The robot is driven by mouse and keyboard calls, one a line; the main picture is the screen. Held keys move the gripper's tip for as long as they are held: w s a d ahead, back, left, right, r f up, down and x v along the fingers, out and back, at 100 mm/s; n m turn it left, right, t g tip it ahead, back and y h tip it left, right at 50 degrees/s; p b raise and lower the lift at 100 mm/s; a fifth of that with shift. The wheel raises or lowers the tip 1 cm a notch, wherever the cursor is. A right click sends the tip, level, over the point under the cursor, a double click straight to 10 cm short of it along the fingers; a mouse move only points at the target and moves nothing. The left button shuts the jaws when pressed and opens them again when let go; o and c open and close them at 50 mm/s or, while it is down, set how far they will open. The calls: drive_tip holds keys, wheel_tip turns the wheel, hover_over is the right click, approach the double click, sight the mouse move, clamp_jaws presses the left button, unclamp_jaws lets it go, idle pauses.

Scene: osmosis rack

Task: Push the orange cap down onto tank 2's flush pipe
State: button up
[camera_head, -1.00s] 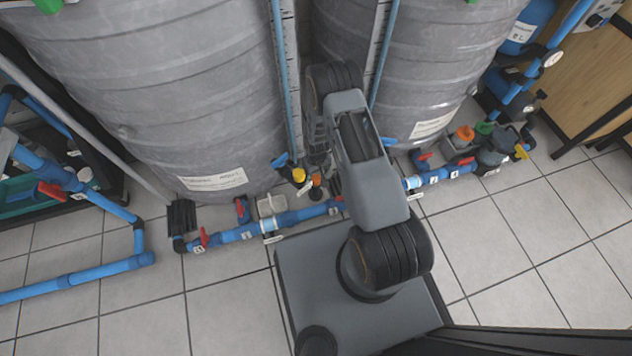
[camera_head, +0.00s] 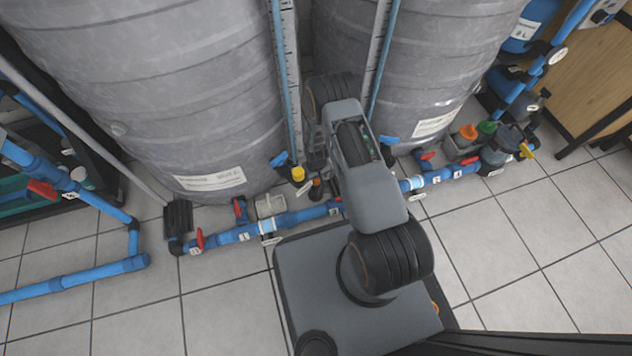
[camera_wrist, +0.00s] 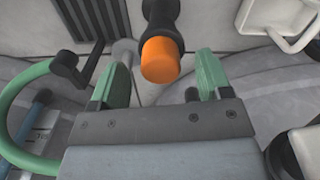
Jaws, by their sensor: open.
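The orange cap (camera_wrist: 160,60) shows in the wrist view at the end of a dark pipe (camera_wrist: 161,14). The cap lies between the two green fingers of my gripper (camera_wrist: 163,62), with a gap on each side. My gripper is open and I see no contact with the cap. Whether the cap is fully seated on the pipe cannot be told. In the head view, my gripper and forearm cover most of the spot between the two grey tanks. The left tank (camera_head: 150,90) and right tank (camera_head: 410,70) both stand upright.
Blue pipes with red valve handles (camera_head: 240,235) run along the tank bases. A yellow cap (camera_head: 298,174) stands just left of my gripper. The tiled floor (camera_head: 520,240) at the right is clear.

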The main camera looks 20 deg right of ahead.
drive_tip(key=shift+f, duration=0.85)
drive_tip(key=shift+r, duration=0.1)
drive_tip(key=shift+c, duration=0.3)
drive_tip(key=c, duration=0.9)
